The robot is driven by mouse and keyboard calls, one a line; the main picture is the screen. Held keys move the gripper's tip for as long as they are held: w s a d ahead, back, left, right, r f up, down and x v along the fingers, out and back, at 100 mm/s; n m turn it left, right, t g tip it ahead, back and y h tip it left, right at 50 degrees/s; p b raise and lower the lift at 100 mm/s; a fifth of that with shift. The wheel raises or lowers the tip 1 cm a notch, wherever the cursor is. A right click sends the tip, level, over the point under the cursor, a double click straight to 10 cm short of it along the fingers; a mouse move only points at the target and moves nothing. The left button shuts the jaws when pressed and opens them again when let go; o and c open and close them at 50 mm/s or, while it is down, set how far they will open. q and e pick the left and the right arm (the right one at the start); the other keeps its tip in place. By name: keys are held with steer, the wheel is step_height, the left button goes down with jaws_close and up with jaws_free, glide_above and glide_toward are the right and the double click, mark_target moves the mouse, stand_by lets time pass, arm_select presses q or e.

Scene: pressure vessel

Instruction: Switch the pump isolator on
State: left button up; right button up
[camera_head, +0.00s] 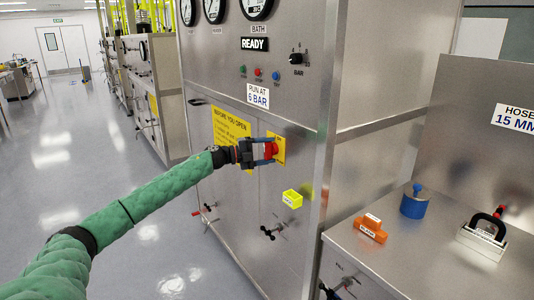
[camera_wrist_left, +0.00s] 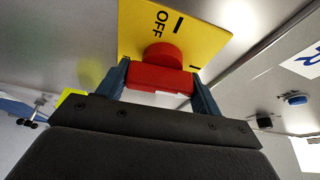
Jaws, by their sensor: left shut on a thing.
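The pump isolator is a red rotary handle (camera_head: 271,149) on a yellow plate (camera_head: 280,150), set on the front of the steel cabinet. In the left wrist view the red handle (camera_wrist_left: 160,78) lies between the fingers, and the yellow plate (camera_wrist_left: 137,22) shows "OFF" and black line marks. My left gripper (camera_head: 268,150) is shut on the red handle, with one finger on each side; it also shows in the left wrist view (camera_wrist_left: 160,85). The handle's bar lies across the picture there. My right gripper is not in view.
A steel bench at right holds an orange block (camera_head: 370,229) and a blue cylinder (camera_head: 414,205). Open floor lies left.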

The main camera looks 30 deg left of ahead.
arm_select(q)
steer(key=shift+d+f+m, duration=0.1)
steer(key=shift+f+m, duration=0.05)
steer(key=shift+m, duration=0.45)
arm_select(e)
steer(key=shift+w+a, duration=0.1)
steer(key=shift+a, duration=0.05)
arm_select(q)
steer(key=o, duration=0.8)
steer(key=shift+c, duration=0.2)
steer(key=shift+o, duration=1.1)
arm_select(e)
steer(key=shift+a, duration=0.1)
arm_select(q)
steer(key=shift+s+a+b, duration=0.3)
steer(key=shift+s+a, duration=0.05)
steer(key=shift+a, duration=0.1)
steer(key=b+v, duration=0.2)
steer(key=v, duration=0.4)
steer(key=shift+s+a, duration=0.3)
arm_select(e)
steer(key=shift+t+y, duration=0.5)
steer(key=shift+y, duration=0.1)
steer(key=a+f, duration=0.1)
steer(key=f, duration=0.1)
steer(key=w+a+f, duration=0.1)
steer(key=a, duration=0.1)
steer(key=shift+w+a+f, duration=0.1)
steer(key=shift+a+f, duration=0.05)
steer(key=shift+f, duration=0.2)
